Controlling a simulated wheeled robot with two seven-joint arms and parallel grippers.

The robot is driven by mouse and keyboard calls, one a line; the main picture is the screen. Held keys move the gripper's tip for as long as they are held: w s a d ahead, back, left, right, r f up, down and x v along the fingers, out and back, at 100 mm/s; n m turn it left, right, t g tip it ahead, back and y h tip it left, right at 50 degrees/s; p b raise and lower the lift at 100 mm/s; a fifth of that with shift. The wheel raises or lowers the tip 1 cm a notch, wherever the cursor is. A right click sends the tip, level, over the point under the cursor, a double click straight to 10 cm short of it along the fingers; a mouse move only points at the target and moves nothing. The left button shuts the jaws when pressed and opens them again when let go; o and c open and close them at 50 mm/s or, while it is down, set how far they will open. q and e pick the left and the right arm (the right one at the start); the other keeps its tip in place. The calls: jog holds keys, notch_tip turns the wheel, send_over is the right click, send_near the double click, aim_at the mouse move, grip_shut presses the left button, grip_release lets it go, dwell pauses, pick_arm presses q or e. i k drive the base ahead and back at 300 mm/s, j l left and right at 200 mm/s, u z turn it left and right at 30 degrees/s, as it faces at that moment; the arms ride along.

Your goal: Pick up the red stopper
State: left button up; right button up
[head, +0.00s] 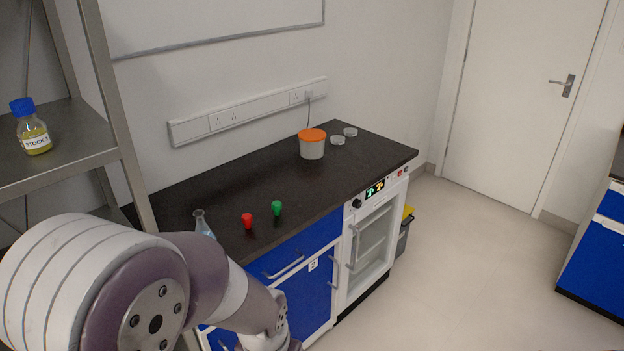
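The red stopper (247,220) stands near the front edge of the dark counter, left of a green stopper (277,208). One arm of mine comes in from the lower left and reaches across the front of the counter. Its gripper is cut off by the bottom edge of the head view, so its fingers are hidden. My other arm does not show.
A glass flask (202,223) stands left of the red stopper, partly behind my arm. A tub with an orange lid (312,144) and two clear dishes (338,140) stand at the counter's back. A metal shelf (62,139) holding a labelled bottle (32,128) rises at the left.

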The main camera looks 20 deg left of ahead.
aim_at(247, 220)
jog(key=i+z, duration=0.45)
jog(key=i, duration=1.15)
jog(key=i+j+u, duration=0.1)
jog(key=u, duration=0.3)
jog(key=i+u, duration=0.3)
jog(key=u, duration=0.15)
jog(key=i+u, duration=0.2)
jog(key=u, duration=0.2)
jog(key=i+l+u, duration=0.1)
jog(key=u, duration=0.35)
jog(key=i+l+u, duration=0.2)
jog(key=u, duration=0.2)
jog(key=i+l+u, duration=0.1)
jog(key=i+u, duration=0.15)
